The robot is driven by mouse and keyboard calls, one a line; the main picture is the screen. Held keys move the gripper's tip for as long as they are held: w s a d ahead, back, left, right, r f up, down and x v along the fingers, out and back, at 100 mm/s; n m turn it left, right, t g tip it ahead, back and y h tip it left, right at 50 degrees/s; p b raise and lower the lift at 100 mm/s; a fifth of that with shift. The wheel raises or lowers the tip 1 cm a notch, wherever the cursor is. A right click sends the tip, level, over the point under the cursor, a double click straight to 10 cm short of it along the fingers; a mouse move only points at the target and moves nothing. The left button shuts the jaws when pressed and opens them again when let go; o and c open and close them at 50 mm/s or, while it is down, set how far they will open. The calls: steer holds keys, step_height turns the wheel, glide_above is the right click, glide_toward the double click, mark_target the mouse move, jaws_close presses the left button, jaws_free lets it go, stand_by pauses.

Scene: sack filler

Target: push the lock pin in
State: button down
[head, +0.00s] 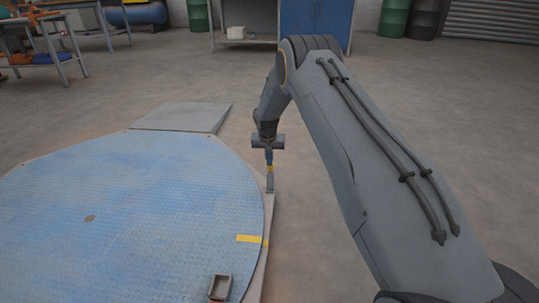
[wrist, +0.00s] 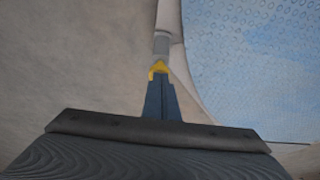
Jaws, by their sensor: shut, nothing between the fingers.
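The lock pin shows as a yellow piece (head: 270,168) at a grey upright housing (head: 270,183) on the right rim of the blue round plate (head: 180,190). In the wrist view the yellow piece (wrist: 158,69) lies just beyond my fingertips, with the grey cylinder (wrist: 161,43) behind it. My gripper (head: 269,160) is shut and empty, pointing down at the yellow piece. The fingertips (wrist: 162,82) are at or very close to it; I cannot tell whether they touch. How deep the pin sits is hidden.
A yellow stripe (head: 249,239) on the plate meets a yellow mark on the rim. A small open box (head: 220,287) stands on the plate at the front. A grey ramp (head: 183,117) adjoins the far side. The floor on the right is clear beyond my arm.

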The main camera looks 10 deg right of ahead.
steer(key=shift+f, duration=0.3)
steer(key=shift+r, duration=0.1)
steer(key=w+p+v, duration=0.1)
steer(key=p+v, duration=0.5)
steer(key=v, duration=0.8)
steer(key=shift+d+r, duration=0.15)
steer(key=shift+r, duration=0.1)
steer(key=shift+w, duration=0.1)
